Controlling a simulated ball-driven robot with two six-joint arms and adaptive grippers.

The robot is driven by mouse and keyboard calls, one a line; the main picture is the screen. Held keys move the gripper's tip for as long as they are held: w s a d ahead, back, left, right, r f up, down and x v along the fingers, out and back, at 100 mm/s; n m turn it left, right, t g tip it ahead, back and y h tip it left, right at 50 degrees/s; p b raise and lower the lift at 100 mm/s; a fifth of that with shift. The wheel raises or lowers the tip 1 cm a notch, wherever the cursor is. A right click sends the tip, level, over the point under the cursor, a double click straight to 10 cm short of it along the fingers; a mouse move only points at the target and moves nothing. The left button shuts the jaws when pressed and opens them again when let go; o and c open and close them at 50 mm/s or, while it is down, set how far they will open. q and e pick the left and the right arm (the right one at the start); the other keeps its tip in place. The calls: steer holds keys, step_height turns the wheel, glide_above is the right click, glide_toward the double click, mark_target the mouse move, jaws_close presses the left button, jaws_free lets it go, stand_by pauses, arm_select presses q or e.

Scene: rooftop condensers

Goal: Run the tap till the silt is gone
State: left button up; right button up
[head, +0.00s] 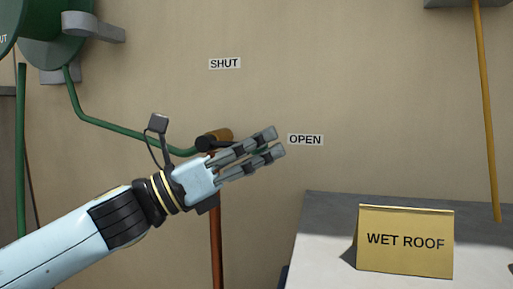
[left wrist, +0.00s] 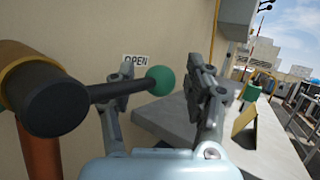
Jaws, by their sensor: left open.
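The tap (head: 217,135) has a brass body and a black hub on a copper pipe (head: 216,250) by the wall. In the left wrist view its black lever (left wrist: 97,93) ends in a green knob (left wrist: 160,80) and points toward the OPEN label (head: 305,140). A SHUT label (head: 224,63) is higher on the wall. My left gripper (head: 278,142) is open at the lever. In the left wrist view the knob appears between its fingers (left wrist: 162,85); contact cannot be told. No water or silt is visible. My right gripper is out of view.
A grey-topped ledge (head: 320,215) stands at the right with a yellow WET ROOF sign (head: 405,241) on it. A green pipe (head: 120,127) runs from a green vessel (head: 50,30) toward the tap. A yellow pipe (head: 486,110) is at the far right.

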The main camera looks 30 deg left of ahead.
arm_select(q)
jaws_close()
stand_by(0.4)
